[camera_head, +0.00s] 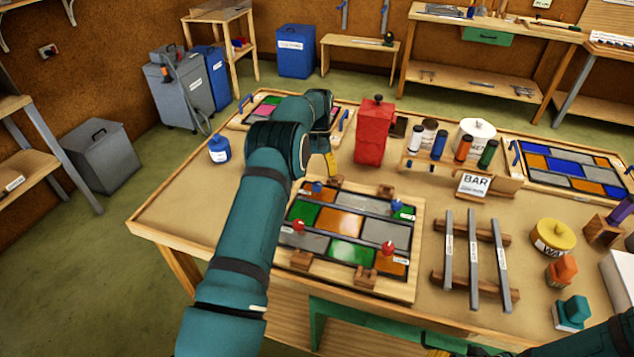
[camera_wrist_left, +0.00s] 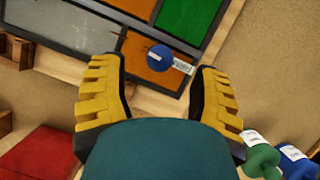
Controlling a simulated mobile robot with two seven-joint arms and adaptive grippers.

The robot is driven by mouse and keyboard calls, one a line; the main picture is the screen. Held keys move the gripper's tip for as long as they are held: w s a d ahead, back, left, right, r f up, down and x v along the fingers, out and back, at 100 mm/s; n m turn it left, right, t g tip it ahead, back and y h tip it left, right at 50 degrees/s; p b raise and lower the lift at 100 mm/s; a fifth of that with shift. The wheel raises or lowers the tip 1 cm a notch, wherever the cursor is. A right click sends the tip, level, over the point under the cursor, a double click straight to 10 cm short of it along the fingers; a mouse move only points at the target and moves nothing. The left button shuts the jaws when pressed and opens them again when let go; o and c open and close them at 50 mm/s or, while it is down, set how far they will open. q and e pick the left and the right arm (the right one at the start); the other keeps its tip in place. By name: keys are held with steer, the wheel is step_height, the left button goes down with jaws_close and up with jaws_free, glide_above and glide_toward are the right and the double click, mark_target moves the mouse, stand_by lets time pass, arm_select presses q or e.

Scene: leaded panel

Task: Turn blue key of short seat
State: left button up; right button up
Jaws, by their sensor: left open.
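The leaded panel (camera_head: 340,222) lies on the table, with green, orange and grey panes. Two blue keys sit along its far side: one at the far left (camera_head: 316,188), one at the right (camera_head: 396,205). Two red keys are on its near side. My left gripper (camera_head: 326,166) is open above the far-left corner. In the left wrist view, a blue key (camera_wrist_left: 160,57) with a white tag lies over an orange pane, between my open fingers in the picture. I see no contact; the tag is too blurred to read surely. My right gripper (camera_head: 437,343) is dim at the bottom edge.
A red block (camera_head: 372,135) stands behind the panel; it also shows in the left wrist view (camera_wrist_left: 38,155). A rack with several tubes (camera_head: 463,150) is right of it. Metal bars (camera_head: 473,255) lie right of the panel.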

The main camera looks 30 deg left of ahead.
arm_select(q)
steer(key=shift+v, duration=1.6)
